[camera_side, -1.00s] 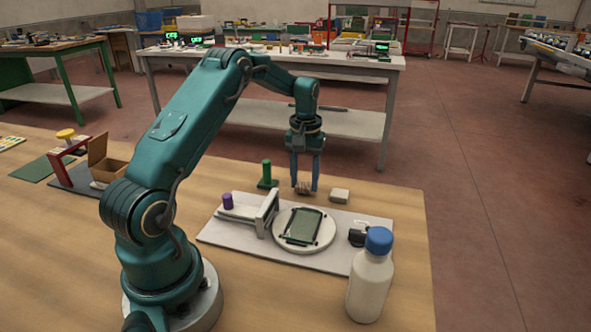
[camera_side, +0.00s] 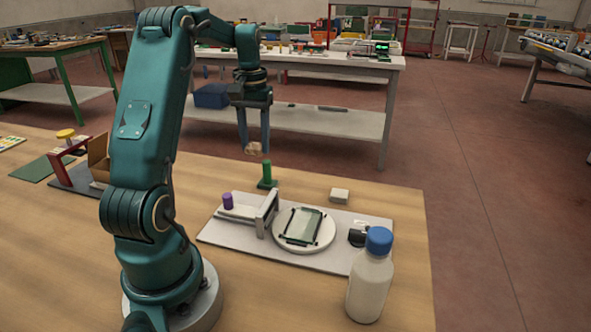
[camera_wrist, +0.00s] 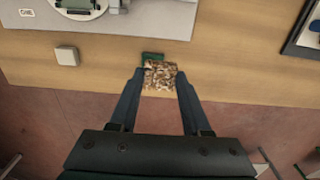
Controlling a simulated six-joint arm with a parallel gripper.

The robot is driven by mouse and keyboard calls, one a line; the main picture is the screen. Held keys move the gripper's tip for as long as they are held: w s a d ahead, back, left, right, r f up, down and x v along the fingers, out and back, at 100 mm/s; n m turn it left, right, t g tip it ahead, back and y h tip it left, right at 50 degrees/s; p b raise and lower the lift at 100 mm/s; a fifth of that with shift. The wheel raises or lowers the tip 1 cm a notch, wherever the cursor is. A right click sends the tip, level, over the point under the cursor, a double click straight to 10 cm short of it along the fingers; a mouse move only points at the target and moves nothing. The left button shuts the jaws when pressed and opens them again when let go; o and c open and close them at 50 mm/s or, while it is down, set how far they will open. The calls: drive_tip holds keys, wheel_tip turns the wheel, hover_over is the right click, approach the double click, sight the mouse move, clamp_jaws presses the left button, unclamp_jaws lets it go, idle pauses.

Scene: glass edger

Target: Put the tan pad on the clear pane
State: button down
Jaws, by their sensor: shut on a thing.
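My gripper (camera_side: 254,150) is shut on the tan pad (camera_side: 253,149), a small speckled brown piece held in the air above and behind the green post. In the wrist view the tan pad (camera_wrist: 159,76) sits between the two fingertips. The clear pane (camera_side: 302,225) is a greenish rectangle with dark corner pieces, lying on a round white disc (camera_side: 325,238) at the middle of the grey base plate. My gripper is up and to the left of the pane, well apart from it.
A green post (camera_side: 266,176) stands behind the base plate (camera_side: 225,239), and a pale block (camera_side: 340,195) lies to its right. A grey upright bracket (camera_side: 268,213) and purple knob (camera_side: 228,201) stand left of the disc. A white bottle with a blue cap (camera_side: 371,280) stands at front right.

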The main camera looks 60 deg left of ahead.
drive_tip(key=shift+s+d, duration=0.3)
drive_tip(key=shift+s, duration=0.25)
drive_tip(key=s+d+r, duration=0.3)
drive_tip(key=s+d, duration=0.1)
drive_tip(key=d, duration=0.4)
hover_over(304, 224)
wheel_tip(304, 224, down, 6)
drive_tip(key=shift+a+f, duration=0.1)
drive_tip(key=shift+f, duration=2.2)
drive_tip(key=shift+f, duration=0.15)
drive_tip(key=shift+c, duration=1.8)
unclamp_jaws()
